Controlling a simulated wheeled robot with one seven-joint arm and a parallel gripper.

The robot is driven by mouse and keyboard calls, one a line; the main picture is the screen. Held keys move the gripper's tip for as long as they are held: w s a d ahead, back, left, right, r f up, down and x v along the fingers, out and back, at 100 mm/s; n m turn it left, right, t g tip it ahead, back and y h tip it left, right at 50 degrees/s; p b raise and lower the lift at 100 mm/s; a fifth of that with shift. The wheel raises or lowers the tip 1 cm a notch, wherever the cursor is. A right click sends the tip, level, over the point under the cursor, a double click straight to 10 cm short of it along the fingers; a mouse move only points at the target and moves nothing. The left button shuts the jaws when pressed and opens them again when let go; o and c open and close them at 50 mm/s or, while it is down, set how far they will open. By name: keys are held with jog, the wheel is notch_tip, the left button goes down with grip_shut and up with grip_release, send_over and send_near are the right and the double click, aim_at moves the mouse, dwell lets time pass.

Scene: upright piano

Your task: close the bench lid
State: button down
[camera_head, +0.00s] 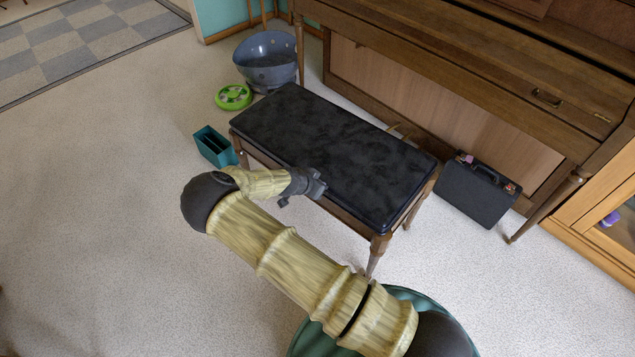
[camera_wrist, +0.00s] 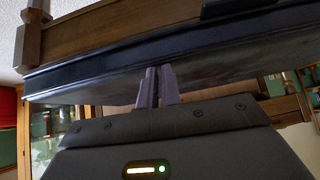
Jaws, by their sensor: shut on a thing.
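The piano bench has a black padded lid (camera_head: 330,150), which looks level and down on the wooden bench frame (camera_head: 345,215). In the wrist view, the lid's edge (camera_wrist: 90,72) runs across the picture, with the wooden frame (camera_wrist: 120,35) above it, so this view looks upside down. My gripper (camera_head: 318,186) is at the middle of the lid's long near edge. In the wrist view, my gripper's two fingers (camera_wrist: 160,70) are close together and reach the lid, shut on its edge. The exact contact is hard to see.
An upright piano (camera_head: 450,75) stands behind the bench. A black case (camera_head: 478,192) stands at right beside a wooden cabinet (camera_head: 600,215). A blue-grey tub (camera_head: 266,60), a green round toy (camera_head: 233,97) and a teal box (camera_head: 214,146) are at left.

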notch_tip(320, 180, up, 4)
jog(key=p, duration=0.3)
jog(key=s+a+f, duration=0.3)
jog(key=s+a, duration=0.3)
jog(key=s, duration=0.1)
jog(key=shift+a+f, duration=0.15)
jog(key=shift+f, duration=0.05)
jog(key=s+d+r+n+g+y, duration=0.1)
jog(key=s+d+r+n+y, duration=0.15)
jog(key=s+d+r, duration=0.55)
jog(key=s+d+r+n+g+y, duration=0.1)
jog(key=s+d+r+n+g, duration=0.25)
jog(key=r, duration=0.85)
jog(key=s+d+r+n+t+y, duration=0.1)
jog(key=s+d+r+n+y, duration=0.15)
jog(key=s+d+r, duration=0.65)
jog(key=w+a+r+p, duration=0.1)
jog(key=r+p, duration=1.1)
jog(key=r, duration=0.1)
jog(key=w+r+p, duration=0.2)
jog(key=r+p, duration=1.1)
jog(key=shift+a+r, duration=0.25)
jog(key=shift+a, duration=0.15)
